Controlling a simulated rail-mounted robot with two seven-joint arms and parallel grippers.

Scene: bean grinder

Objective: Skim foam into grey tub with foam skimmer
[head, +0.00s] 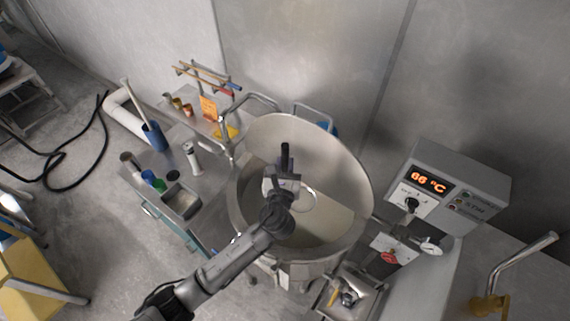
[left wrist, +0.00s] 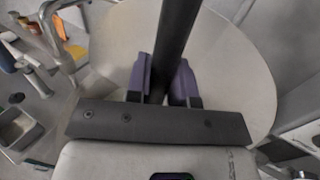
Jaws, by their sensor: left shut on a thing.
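My left gripper (head: 284,172) is over the large round steel kettle (head: 236,205), whose lid (head: 335,150) is raised. It is shut on a dark upright rod, which looks like the foam skimmer's handle (left wrist: 175,38); the handle's top (head: 285,150) shows in the head view. A pale round rim near the gripper in the kettle may be the skimmer's head, but the arm hides part of it. Foam cannot be made out clearly. A grey rectangular tub (head: 183,203) is on the steel bench left of the kettle. My right gripper is not in view.
The steel bench (head: 148,163) holds a blue container (head: 154,136), small cups and a white cylinder (head: 191,157). A control box (head: 460,185) reading 66 °C stands right of the kettle. A black hose (head: 62,165) lies on the floor at left.

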